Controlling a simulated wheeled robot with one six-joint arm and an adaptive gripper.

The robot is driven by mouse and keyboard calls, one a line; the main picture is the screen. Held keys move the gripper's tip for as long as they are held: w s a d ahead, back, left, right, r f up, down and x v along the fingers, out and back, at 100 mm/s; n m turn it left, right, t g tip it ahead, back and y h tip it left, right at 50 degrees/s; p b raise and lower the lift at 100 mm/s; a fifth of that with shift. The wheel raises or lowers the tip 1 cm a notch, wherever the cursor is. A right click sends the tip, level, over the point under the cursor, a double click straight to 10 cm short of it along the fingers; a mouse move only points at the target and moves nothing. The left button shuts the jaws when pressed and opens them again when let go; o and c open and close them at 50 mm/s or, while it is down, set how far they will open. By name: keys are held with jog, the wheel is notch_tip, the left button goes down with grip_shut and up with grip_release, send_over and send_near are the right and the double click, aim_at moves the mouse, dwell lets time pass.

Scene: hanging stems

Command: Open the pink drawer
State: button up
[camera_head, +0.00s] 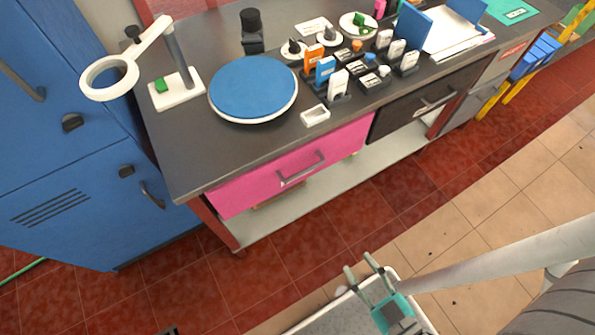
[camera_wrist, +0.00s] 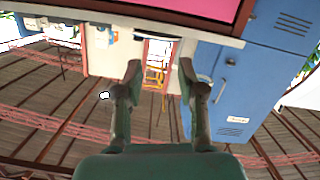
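The pink drawer (camera_head: 291,167) is under the dark countertop in the head view, at the left end of the bench. Its grey bar handle (camera_head: 302,168) is on the middle of its front. The drawer looks shut. A strip of pink (camera_wrist: 195,7) shows at the top of the wrist view, probably the same drawer front. My gripper (camera_head: 361,267) is in front of the bench and below the drawer in the head view, clear of the handle. Its two fingers (camera_wrist: 159,75) are spread with nothing between them in the wrist view.
A dark drawer (camera_head: 436,101) with its own handle sits right of the pink one. A blue cabinet (camera_head: 70,130) stands at the left. The countertop (camera_head: 190,148) holds a blue round turntable (camera_head: 253,88) and a magnifier lamp (camera_head: 110,77). Tiled floor (camera_head: 440,215) before the bench is clear.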

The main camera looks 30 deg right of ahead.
jog(key=w+d+f+n+t, duration=0.2)
jog(key=w+f+n+t, duration=0.1)
jog(key=w+f+n, duration=0.7)
jog(key=n+t, duration=0.1)
jog(key=n, duration=0.5)
send_near(305, 170)
jog(key=shift+y, duration=0.3)
jog(key=w, duration=1)
jog(key=shift+d+r, duration=0.1)
jog(key=shift+r, duration=0.3)
grip_shut()
